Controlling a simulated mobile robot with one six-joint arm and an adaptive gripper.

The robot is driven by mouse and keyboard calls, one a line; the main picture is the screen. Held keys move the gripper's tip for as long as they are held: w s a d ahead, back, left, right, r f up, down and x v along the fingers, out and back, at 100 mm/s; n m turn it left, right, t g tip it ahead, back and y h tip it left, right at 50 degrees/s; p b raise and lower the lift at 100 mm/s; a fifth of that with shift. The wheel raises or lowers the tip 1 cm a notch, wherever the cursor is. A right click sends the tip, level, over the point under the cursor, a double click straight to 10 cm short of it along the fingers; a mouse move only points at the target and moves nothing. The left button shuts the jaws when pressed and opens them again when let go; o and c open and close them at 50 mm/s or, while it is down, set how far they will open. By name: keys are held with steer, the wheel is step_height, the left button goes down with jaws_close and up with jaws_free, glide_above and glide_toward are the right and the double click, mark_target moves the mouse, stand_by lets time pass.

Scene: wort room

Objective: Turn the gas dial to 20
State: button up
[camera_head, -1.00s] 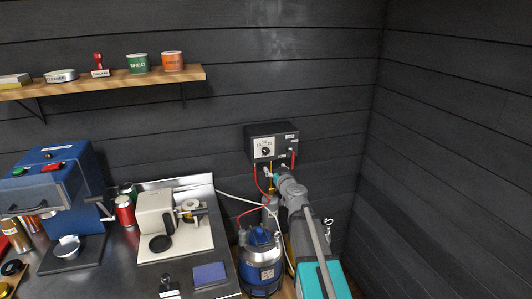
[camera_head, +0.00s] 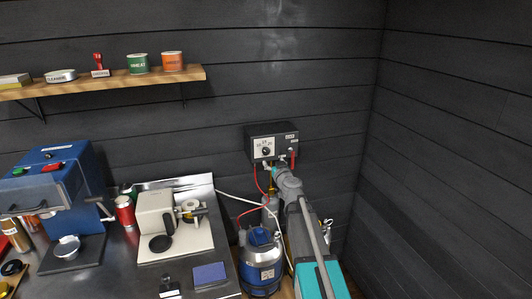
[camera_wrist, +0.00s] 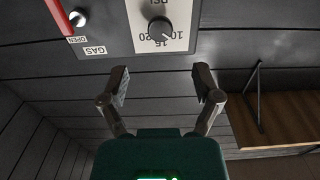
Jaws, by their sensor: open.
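The gas dial is a round dark knob (camera_wrist: 161,28) on a white scale plate, upside down in the wrist view. The numbers 20, 15 and 10 show along its near edge. A pale pointer seems to lie toward the 10 side, but I cannot read it exactly. In the head view the dial (camera_head: 266,151) sits on the front of a dark wall box (camera_head: 287,140). My gripper (camera_wrist: 158,84) is open and empty, its two fingers apart and short of the dial in the wrist view. In the head view my gripper (camera_head: 281,166) is just below the box.
A red lever (camera_wrist: 58,16) beside OPEN and GAS labels is on the same panel. Red hoses and a blue canister (camera_head: 260,262) are below the box. A steel counter with machines (camera_head: 70,185) stands left, under a wooden shelf (camera_head: 110,82). The right wall is bare.

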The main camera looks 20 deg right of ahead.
mark_target(266, 152)
steer(key=w, duration=1)
steer(key=shift+s, duration=0.1)
jaws_close()
